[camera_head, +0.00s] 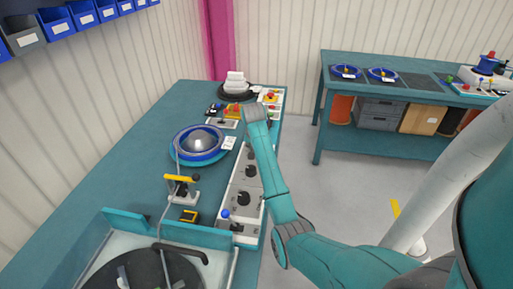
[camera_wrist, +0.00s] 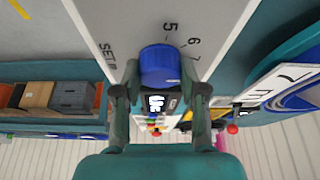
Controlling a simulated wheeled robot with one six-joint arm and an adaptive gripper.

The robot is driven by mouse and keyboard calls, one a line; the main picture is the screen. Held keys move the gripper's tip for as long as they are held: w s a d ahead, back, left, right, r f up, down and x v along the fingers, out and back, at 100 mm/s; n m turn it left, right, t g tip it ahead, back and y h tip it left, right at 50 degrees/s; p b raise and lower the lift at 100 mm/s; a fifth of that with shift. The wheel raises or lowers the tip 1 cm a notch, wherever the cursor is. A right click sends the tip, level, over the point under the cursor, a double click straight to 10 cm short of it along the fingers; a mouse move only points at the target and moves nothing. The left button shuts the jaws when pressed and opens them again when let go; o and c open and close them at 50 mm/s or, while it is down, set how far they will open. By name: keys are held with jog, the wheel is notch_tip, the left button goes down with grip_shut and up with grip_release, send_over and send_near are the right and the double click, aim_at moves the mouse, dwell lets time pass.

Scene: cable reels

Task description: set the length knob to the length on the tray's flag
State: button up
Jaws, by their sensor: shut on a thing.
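The length knob (camera_wrist: 160,66) is a blue cylinder on a pale panel (camera_wrist: 110,18) with the numbers 5, 6 and 7 and the word SET with an m. My gripper (camera_wrist: 160,92) is shut on the knob, a finger on each side. The knob's face near the 5 shows, but its exact setting is hard to read. A small lit display (camera_wrist: 157,103) is partly hidden. A white flag (camera_wrist: 285,84) at the right shows a 7 and an m. In the head view my gripper (camera_head: 254,112) is at the console's far end and the knob is hidden.
A blue reel tray (camera_head: 182,158) sits on the teal bench left of the console (camera_head: 240,190), with a white card (camera_head: 229,143) beside it. A yellow-handled device (camera_head: 182,180) stands nearer. Another bench (camera_head: 335,130) with reels stands at the right, beyond clear floor.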

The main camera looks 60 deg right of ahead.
jog(key=shift+m, duration=0.4)
jog(key=o, duration=1.1)
jog(key=shift+o, duration=0.2)
jog(key=v, duration=1.2)
jog(key=shift+w, duration=0.15)
